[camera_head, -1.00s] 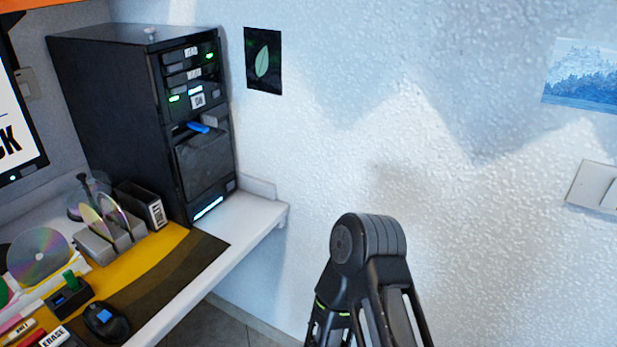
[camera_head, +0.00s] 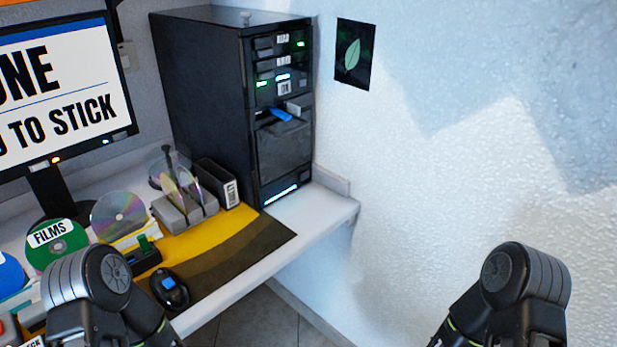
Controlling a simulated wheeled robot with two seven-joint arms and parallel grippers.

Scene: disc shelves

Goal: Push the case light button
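The black computer case (camera_head: 205,85) stands upright at the back right of the desk, against the wall. Its front has labelled drives at the top, small green lights (camera_head: 300,44), a blue piece (camera_head: 281,114) sticking out at mid-height, and a lit white-blue strip (camera_head: 281,196) near the bottom. The labels are too small to read surely, and I cannot tell which part is the light button. My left arm shows at the lower left and my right arm at the lower right, both well short of the case. Neither gripper's fingers are in view.
The monitor (camera_head: 60,85) stands at the left. A disc rack (camera_head: 185,212), a dark labelled holder (camera_head: 217,183), a green FILMS disc (camera_head: 56,243) and a mouse (camera_head: 169,290) are on the desk (camera_head: 318,207). Open space lies right of the desk edge, before the white wall (camera_head: 430,170).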

